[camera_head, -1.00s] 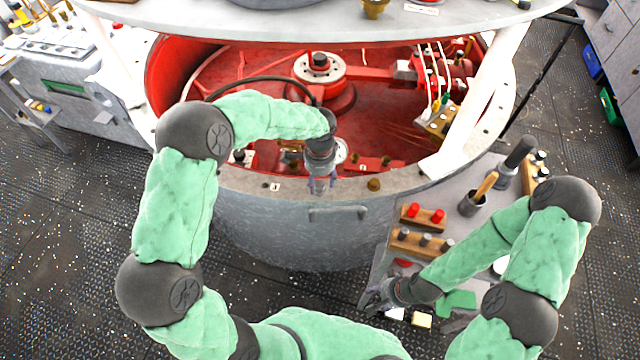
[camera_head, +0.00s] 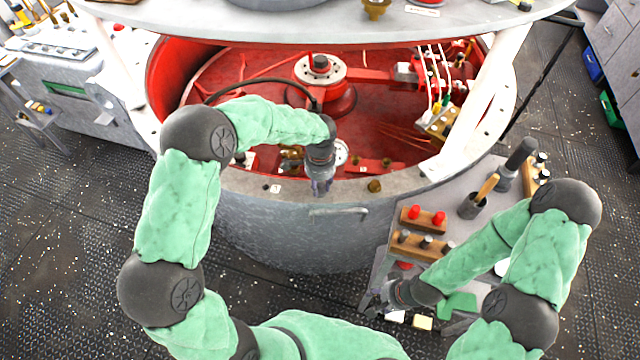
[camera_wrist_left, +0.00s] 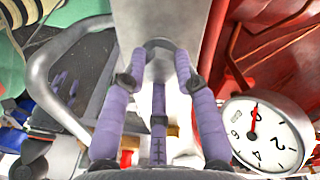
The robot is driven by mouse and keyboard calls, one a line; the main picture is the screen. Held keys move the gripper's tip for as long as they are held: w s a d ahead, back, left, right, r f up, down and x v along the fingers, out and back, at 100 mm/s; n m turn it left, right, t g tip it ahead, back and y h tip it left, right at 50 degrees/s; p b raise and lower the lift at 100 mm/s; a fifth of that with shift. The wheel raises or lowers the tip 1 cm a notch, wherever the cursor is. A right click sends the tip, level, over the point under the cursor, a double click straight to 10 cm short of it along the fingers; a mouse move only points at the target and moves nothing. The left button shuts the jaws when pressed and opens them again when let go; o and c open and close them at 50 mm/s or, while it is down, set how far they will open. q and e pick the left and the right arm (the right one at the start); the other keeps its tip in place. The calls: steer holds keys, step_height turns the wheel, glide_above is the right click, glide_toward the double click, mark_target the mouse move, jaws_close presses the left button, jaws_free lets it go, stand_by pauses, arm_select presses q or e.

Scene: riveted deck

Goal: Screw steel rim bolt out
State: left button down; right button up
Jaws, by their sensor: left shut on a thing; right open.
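My left gripper (camera_head: 320,190) points down at the near rim (camera_head: 240,182) of the large grey drum. In the left wrist view, its purple fingers (camera_wrist_left: 160,75) are closed around a small grey metal piece at the rim, apparently the steel rim bolt (camera_wrist_left: 160,70). The fingers hide most of the bolt, and in the head view it is hidden by the gripper. A brass bolt (camera_head: 375,186) stands on the rim to the right. My right gripper (camera_head: 388,298) is open beside the side table, low and right of the drum.
A pressure gauge (camera_wrist_left: 265,135) sits close beside the left fingers. A bar handle (camera_head: 340,211) juts from the drum wall below. The side table holds a block with red pegs (camera_head: 423,217), a block with grey pegs (camera_head: 420,244) and a cup with a wooden handle (camera_head: 473,205).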

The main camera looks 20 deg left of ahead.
mark_target(321, 187)
arm_select(q)
steer(key=n, duration=0.4)
steer(key=shift+w, duration=0.15)
steer(key=shift+r, duration=0.1)
steer(key=c, duration=0.9)
jaws_free()
steer(key=shift+c, duration=0.2)
step_height(321, 187, up, 12)
